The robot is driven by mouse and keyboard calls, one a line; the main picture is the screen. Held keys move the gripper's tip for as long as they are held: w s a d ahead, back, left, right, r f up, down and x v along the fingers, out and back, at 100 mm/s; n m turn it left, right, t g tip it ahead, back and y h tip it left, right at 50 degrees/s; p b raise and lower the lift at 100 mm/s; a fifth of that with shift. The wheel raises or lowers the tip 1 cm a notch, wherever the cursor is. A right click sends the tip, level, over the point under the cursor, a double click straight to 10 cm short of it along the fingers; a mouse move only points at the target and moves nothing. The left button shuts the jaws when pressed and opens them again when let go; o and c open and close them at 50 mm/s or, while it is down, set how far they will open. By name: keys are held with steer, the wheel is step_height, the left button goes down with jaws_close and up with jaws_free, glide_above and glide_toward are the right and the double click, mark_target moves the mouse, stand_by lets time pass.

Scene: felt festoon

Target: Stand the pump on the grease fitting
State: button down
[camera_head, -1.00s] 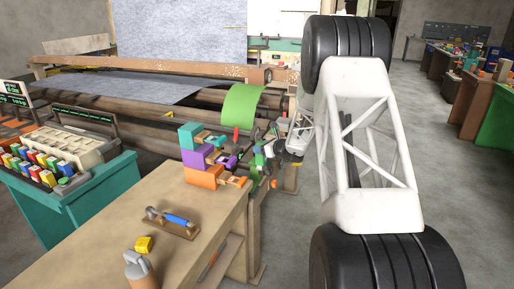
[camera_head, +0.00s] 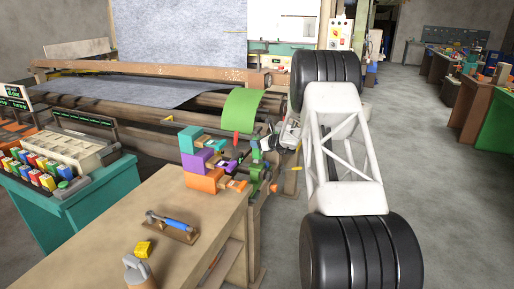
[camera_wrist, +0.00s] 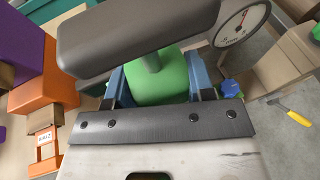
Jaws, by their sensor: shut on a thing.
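In the wrist view my gripper (camera_wrist: 158,78) has its blue fingers on both sides of a green body (camera_wrist: 158,88), which I take to be the pump. A green stem rises from it to a thick dark grey bar (camera_wrist: 140,35), which crosses the view close to the camera and hides part of the scene. My gripper is shut on the green body. Its lower end is hidden, so I cannot tell whether it touches anything. In the head view my gripper (camera_head: 267,144) is small, beyond the bench's far right corner. I cannot make out the grease fitting.
Stacked teal, purple and orange bins (camera_head: 200,160) stand on the wooden bench (camera_head: 120,215), close to my gripper. A round dial (camera_wrist: 241,22) is at upper right in the wrist view, with a blue knob (camera_wrist: 231,88) and a yellow-handled tool (camera_wrist: 298,118) below it. Rollers lie behind.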

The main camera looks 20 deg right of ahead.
steer(key=shift+w+d, duration=0.2)
steer(key=shift+w, duration=0.5)
steer(key=shift+w+d, duration=0.2)
steer(key=shift+w, duration=0.45)
steer(key=shift+f, duration=0.15)
steer(key=shift+f, duration=1.65)
steer(key=shift+f, duration=0.1)
steer(key=shift+c, duration=2.4)
jaws_free()
steer(key=shift+f, duration=0.1)
steer(key=shift+s+d+r, duration=0.3)
steer(key=shift+s+r, duration=0.1)
steer(key=shift+s, duration=0.15)
steer(key=v, duration=1)
steer(key=shift+s+d, duration=0.15)
steer(key=shift+s, duration=0.2)
